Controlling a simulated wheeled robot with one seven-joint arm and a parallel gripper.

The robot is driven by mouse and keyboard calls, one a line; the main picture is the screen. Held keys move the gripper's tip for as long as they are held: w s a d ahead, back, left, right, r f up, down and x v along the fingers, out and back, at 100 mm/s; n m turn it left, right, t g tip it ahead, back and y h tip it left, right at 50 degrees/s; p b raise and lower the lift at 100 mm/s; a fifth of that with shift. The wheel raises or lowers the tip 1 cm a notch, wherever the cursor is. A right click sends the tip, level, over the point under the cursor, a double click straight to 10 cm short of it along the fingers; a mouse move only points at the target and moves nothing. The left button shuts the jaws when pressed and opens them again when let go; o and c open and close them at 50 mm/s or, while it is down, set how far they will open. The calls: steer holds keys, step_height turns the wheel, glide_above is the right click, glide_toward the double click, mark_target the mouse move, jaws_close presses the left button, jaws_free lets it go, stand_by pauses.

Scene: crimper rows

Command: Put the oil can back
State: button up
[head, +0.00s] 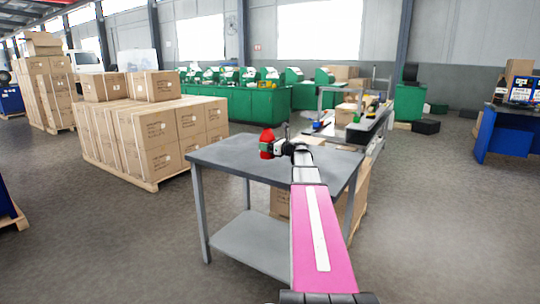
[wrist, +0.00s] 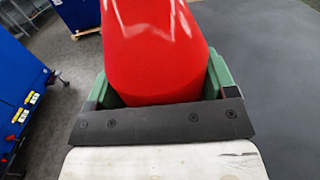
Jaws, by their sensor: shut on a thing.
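The red oil can (head: 266,143) is in my gripper (head: 270,148), over the left part of the grey table (head: 225,153) in the head view. In the wrist view the red can (wrist: 155,50) fills the space between the two green fingers of my gripper (wrist: 160,85). The fingers are shut on it. Only part of the can shows there, and its top is cut off by the frame. I cannot tell whether the can touches the table top.
Stacked cardboard boxes (head: 160,130) on a pallet stand left of the table. A second bench (head: 350,130) with tools and small items stands behind it. Green machines (head: 240,100) line the back, and a blue workbench (head: 510,135) is at right. The table's front left is bare.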

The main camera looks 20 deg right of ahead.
steer(key=shift+d+f, duration=0.55)
steer(key=shift+d, duration=0.1)
steer(key=shift+f, duration=1.85)
steer(key=o, duration=1)
steer(key=shift+f, duration=0.1)
steer(key=v, duration=1.2)
